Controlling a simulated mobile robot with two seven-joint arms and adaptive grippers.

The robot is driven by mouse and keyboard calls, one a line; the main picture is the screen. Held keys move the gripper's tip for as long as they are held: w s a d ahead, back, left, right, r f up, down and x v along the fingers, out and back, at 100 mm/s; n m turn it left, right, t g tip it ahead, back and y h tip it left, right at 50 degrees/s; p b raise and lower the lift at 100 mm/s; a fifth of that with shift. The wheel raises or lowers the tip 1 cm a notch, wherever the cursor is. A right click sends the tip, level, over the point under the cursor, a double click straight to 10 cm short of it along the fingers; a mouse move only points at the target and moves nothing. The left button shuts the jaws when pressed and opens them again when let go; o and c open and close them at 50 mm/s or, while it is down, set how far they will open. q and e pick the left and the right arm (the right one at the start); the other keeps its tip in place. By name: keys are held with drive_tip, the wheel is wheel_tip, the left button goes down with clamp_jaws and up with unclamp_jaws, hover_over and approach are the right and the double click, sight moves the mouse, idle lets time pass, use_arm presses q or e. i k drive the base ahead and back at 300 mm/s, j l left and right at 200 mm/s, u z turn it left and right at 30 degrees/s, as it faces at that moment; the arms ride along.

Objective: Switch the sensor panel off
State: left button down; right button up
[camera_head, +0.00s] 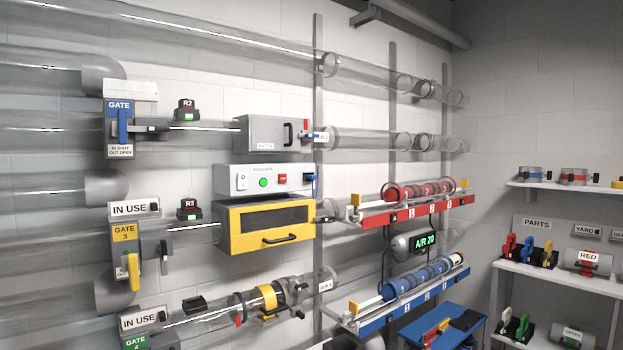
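A white control panel (265,180) is fixed to the wall above a yellow-framed box. Its small label is too blurred to read, so I cannot tell for sure that it is the sensor panel. It carries a white rocker switch (242,181) at its left, a lit green button (263,182) and a red button or switch (281,179). A blue part (309,178) sits at its right end. The rocker's position is too small to tell. Neither of my grippers can be made out in the head view.
Clear tubes run along the wall. A blue gate (119,128) and yellow gate (126,250) are left of the panel. The yellow-framed box (235,240) juts out below it. Red (398,216) and blue (376,326) racks project at the right, before shelves (560,273).

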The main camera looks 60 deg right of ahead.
sight(243, 177)
drive_tip(key=z, duration=1.55)
